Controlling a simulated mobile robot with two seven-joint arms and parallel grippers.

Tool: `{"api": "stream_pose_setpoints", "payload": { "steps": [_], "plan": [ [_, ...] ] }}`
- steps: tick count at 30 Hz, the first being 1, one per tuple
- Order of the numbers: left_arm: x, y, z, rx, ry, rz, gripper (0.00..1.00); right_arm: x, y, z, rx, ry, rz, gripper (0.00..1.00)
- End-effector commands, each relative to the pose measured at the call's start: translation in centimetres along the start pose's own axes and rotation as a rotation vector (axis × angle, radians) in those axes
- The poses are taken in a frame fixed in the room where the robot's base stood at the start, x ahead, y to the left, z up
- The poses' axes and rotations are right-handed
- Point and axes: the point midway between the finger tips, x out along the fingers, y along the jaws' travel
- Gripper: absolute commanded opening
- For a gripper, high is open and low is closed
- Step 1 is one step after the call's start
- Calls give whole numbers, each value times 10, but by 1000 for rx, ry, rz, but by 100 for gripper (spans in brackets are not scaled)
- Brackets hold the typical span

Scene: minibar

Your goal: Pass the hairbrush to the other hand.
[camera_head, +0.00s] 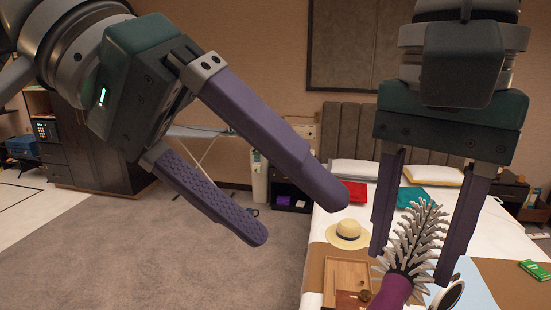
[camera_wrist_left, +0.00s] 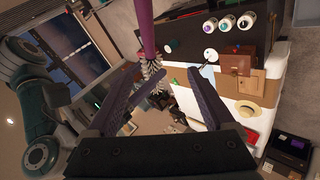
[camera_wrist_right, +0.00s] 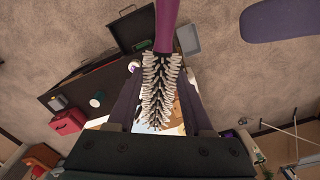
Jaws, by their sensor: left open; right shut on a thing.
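The hairbrush has a purple handle and a round head of pale bristles (camera_head: 416,238). My right gripper (camera_head: 412,262) is shut on the bristled head, one finger on each side, with the handle pointing down out of the picture. In the right wrist view the bristles (camera_wrist_right: 158,92) lie between the fingers and the handle (camera_wrist_right: 166,25) runs beyond the fingertips. My left gripper (camera_head: 302,216) is open and empty, left of the brush and apart from it. In the left wrist view the brush (camera_wrist_left: 146,30) shows beyond the left fingertips; whether its head is between them is unclear.
A bed (camera_head: 491,240) stands below and behind the grippers. On it are a straw hat (camera_head: 348,233), a wooden tray (camera_head: 347,262), red and teal items and a green packet (camera_head: 535,269). A dark cabinet (camera_head: 90,150) stands at the left.

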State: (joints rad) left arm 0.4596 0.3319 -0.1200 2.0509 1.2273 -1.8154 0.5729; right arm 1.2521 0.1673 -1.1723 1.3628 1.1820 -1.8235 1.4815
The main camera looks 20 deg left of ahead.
Motion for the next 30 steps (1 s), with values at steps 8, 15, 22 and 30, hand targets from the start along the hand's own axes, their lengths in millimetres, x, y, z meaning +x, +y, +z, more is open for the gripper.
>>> {"api": "stream_pose_setpoints", "payload": {
  "steps": [8, 15, 22, 30],
  "plan": [
    [-15, 17, -7, 5, -25, 47, 87, 0, 0, 0, 0, 0, 0, 0],
    [8, 19, -6, 5, -28, 51, 87, 0, 0, 0, 0, 0, 0, 0],
    [55, 21, -4, 3, -30, 51, 87, 0, 0, 0, 0, 0, 0, 0],
    [95, 22, -4, 4, -27, 49, 87, 0, 0, 0, 0, 0, 0, 0]
  ]
}}
